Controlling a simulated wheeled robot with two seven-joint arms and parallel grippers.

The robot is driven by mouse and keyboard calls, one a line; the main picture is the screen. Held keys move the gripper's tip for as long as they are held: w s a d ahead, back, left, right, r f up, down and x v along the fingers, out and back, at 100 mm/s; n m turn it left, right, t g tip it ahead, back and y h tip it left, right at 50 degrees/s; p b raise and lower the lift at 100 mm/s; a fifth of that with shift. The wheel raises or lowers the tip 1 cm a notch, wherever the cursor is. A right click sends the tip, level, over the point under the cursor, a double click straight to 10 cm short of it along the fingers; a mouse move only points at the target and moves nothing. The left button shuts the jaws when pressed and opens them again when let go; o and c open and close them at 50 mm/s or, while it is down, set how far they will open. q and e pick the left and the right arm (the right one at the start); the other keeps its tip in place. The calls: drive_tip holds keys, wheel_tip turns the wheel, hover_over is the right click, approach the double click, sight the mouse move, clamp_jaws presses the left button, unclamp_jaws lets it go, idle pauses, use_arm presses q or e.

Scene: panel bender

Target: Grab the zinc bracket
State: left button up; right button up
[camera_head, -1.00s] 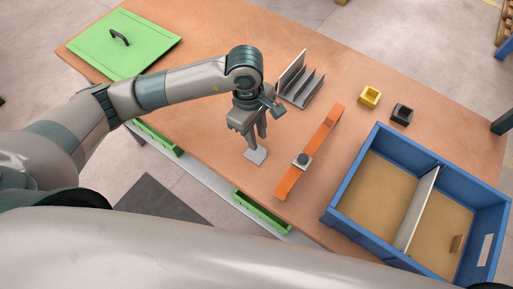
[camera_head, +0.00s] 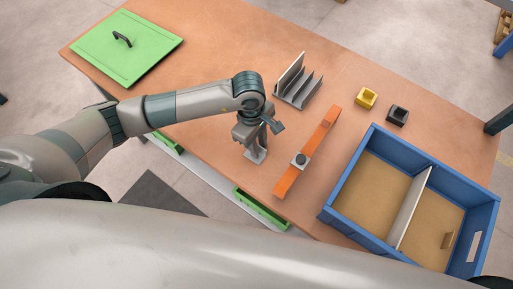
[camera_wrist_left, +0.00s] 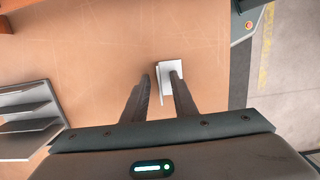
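The zinc bracket (camera_head: 256,158), a small pale grey angled piece, lies on the brown tabletop near its front edge. In the left wrist view the bracket (camera_wrist_left: 168,66) shows a flat plate and an upright flange. My left gripper (camera_head: 257,148) is low over it, pointing down. In the left wrist view the fingers of the left gripper (camera_wrist_left: 160,76) are apart. The right finger overlaps the plate and hides part of it; the flange stands between the fingers. I cannot tell whether either finger touches it. My right gripper is not in view.
An orange bar (camera_head: 321,132) with a dark knob lies to the right. Behind stands a grey slotted rack (camera_head: 302,92). A blue divided crate (camera_head: 345,233), a yellow block (camera_head: 366,99) and a black block (camera_head: 397,117) are farther right. A green lid (camera_head: 143,52) lies at left.

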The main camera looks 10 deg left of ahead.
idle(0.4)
use_arm(q)
clamp_jaws()
drive_tip(key=shift+r, duration=0.1)
drive_tip(key=shift+r+b, duration=0.45)
drive_tip(key=shift+b, duration=0.1)
drive_tip(key=r, duration=0.1)
drive_tip(key=r+b, duration=0.1)
drive_tip(key=d+r+b, duration=0.1)
drive_tip(key=shift+w+r, duration=0.1)
drive_tip(key=shift+w, duration=0.15)
drive_tip(key=w+d+r+b, duration=0.3)
drive_tip(key=d+r+b, duration=0.2)
drive_tip(key=d, duration=0.5)
drive_tip(key=shift+w+r, duration=0.25)
drive_tip(key=shift+r, duration=0.65)
